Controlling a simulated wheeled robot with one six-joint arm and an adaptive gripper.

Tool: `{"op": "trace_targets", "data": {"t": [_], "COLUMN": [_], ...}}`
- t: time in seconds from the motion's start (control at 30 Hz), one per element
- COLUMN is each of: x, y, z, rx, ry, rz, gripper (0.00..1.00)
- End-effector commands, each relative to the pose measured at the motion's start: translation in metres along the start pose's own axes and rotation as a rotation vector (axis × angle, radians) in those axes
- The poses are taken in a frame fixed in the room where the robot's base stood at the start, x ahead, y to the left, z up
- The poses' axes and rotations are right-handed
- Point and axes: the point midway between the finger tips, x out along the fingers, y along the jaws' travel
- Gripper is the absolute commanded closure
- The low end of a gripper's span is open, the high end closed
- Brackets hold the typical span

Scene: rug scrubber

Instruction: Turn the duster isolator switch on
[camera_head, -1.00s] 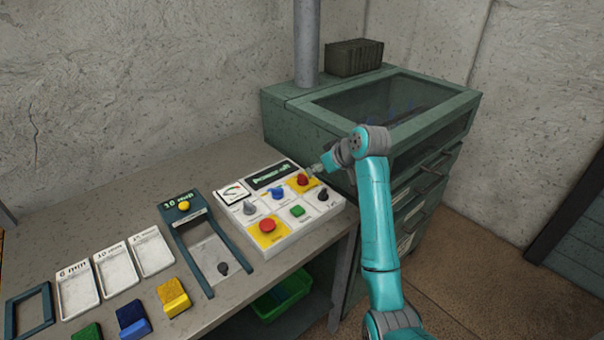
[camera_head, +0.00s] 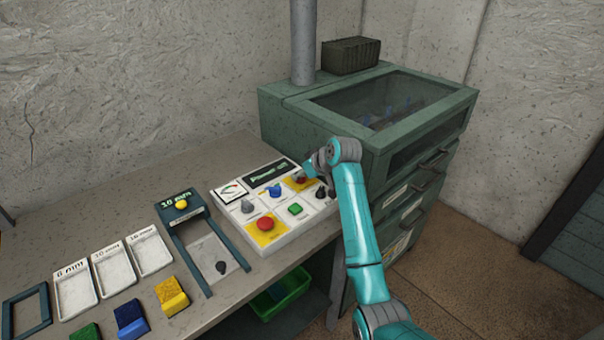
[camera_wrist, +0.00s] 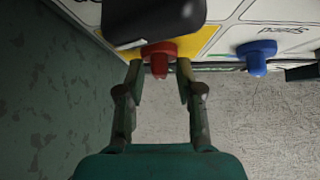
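A red rotary knob (camera_head: 300,179) sits on a yellow plate at the far right part of the white control panel (camera_head: 292,232). Its label is too small to read, so I cannot confirm that it is the duster isolator switch. My gripper (camera_head: 306,173) is over this knob and partly hides it. In the wrist view the red knob (camera_wrist: 159,62) lies between the fingertips of my gripper (camera_wrist: 160,72), with small gaps on both sides. The fingers are apart and hold nothing.
A black knob (camera_wrist: 152,18) is close in front of the wrist camera. A blue knob (camera_head: 272,193), a green button (camera_head: 295,208) and a red push button (camera_head: 265,223) share the panel. A green cabinet (camera_head: 300,119) stands close behind.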

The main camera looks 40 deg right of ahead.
Motion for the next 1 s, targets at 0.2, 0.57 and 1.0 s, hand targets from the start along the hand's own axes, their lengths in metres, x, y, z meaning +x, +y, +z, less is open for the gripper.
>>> {"op": "trace_targets", "data": {"t": [0.2,0.57,1.0], "x": [-0.0002,0.0,0.0009], "y": [0.0,-0.002,-0.0062], "z": [0.0,-0.0001,-0.0014], "rx": [0.001,0.065,0.329], "ry": [0.0,-0.001,0.0], "rz": [0.0,0.066,0.33], "gripper": [0.99,0.99,0.99]}}
